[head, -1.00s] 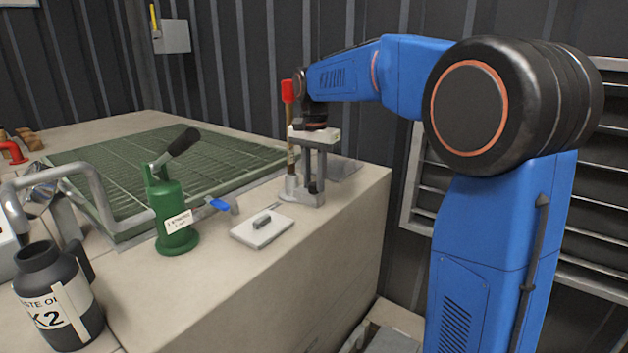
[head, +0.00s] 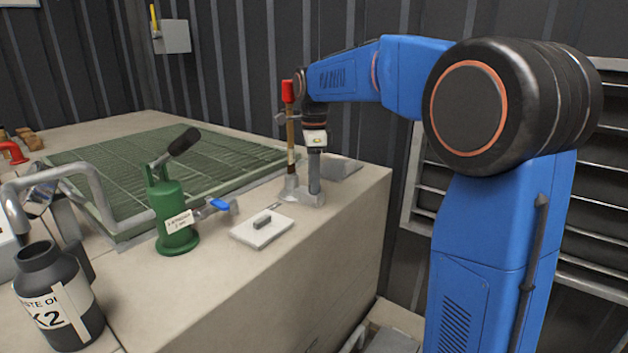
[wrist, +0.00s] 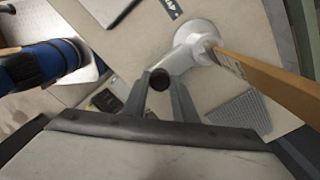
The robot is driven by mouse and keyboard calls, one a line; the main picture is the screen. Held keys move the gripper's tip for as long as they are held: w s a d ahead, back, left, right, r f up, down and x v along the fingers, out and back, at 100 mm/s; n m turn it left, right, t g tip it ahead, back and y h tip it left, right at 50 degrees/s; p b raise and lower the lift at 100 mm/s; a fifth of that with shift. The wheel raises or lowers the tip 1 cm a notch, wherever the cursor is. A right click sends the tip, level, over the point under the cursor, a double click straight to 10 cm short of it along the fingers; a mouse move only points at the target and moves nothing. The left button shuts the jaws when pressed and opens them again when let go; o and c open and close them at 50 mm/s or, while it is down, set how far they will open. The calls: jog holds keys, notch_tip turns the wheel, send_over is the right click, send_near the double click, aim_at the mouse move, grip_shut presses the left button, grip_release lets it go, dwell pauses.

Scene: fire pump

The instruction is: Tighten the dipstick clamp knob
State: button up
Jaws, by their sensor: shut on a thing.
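The dipstick is a thin brown strip (head: 290,140) with a red top (head: 288,91), upright in a grey fitting (head: 291,188) near the right end of the bench. In the wrist view the strip (wrist: 265,80) runs to the right from the pale round fitting (wrist: 194,42). The small black clamp knob (wrist: 159,79) is on the fitting's side arm. My gripper (wrist: 160,84) points down with its two fingers shut on the knob, one on each side. In the head view my gripper (head: 315,190) is beside the dipstick's foot, and the knob is hidden.
A white plate with a grey block (head: 262,230) lies left of my gripper. Further left are a green hand pump (head: 175,225), a blue-handled valve (head: 220,206) and a dark bottle (head: 58,300). A green grating (head: 140,165) lies behind. The bench ends just right of my gripper.

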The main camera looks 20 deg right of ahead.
jog(key=shift+m, duration=0.7)
jog(key=o, duration=1)
jog(key=shift+o, duration=0.2)
notch_tip(320, 180, up, 18)
jog(key=shift+f, duration=0.25)
